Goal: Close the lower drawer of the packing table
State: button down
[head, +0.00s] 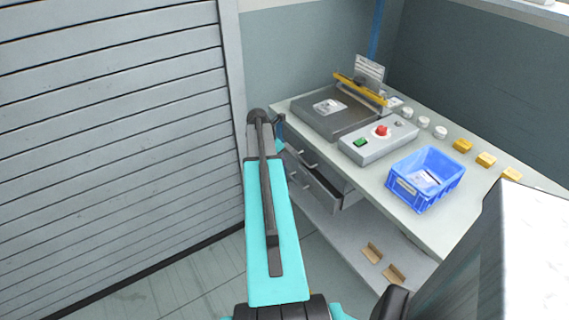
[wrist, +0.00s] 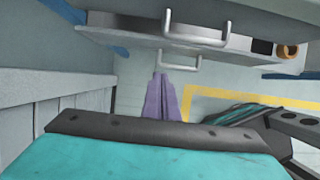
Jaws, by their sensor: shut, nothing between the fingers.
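The packing table (head: 391,185) stands at the right in the head view, with drawers under its left end. The lower drawer (head: 317,190) stands partly out, and its open top shows beneath the upper drawer (head: 304,160). My arm covers part of the drawer fronts. In the wrist view, two bar handles show, an upper one (wrist: 197,42) and a lower one (wrist: 180,52). My gripper (wrist: 163,77) is shut and empty, its purple-grey fingers together just below the lower handle in the picture. I cannot tell whether they touch it. The fingers are hidden in the head view.
A blue bin (head: 426,178), a button box (head: 378,140) and a flat grey device (head: 335,110) are on the tabletop. Brown brackets (head: 372,253) lie on the lower shelf. A slatted shutter wall (head: 110,130) rises left of my arm. Floor shows between them.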

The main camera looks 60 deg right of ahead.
jog(key=v, duration=0.6)
jog(key=shift+b, duration=0.35)
jog(key=shift+a+r, duration=0.1)
jog(key=c, duration=2.3)
grip_release()
jog(key=shift+o, duration=0.9)
jog(key=shift+w+a, duration=0.15)
jog(key=w+a+f+m+y, duration=0.1)
jog(key=w+a+f+m, duration=0.1)
jog(key=a+f, duration=0.65)
jog(key=w+a+f+m+y, duration=0.1)
jog(key=w+a+f, duration=0.35)
jog(key=a, duration=0.75)
jog(key=w+a+f+m+y, duration=0.1)
jog(key=a+f+m, duration=0.1)
jog(key=a+f, duration=0.8)
jog(key=s+a+f+m+g, duration=0.1)
jog(key=s+a+f+m, duration=0.15)
jog(key=a, duration=0.55)
jog(key=s+a+f+m+g, duration=0.1)
jog(key=s+a+f, duration=0.25)
jog(key=a, duration=0.45)
jog(key=s+a+f+m+g, duration=0.1)
jog(key=s+a+f+m, duration=0.3)
jog(key=s+a, duration=0.9)
notch_tip(320, 180, down, 3)
jog(key=shift+s+a+r+g+y, duration=0.2)
jog(key=shift+a+g+y, duration=0.1)
jog(key=shift+a+y, duration=0.15)
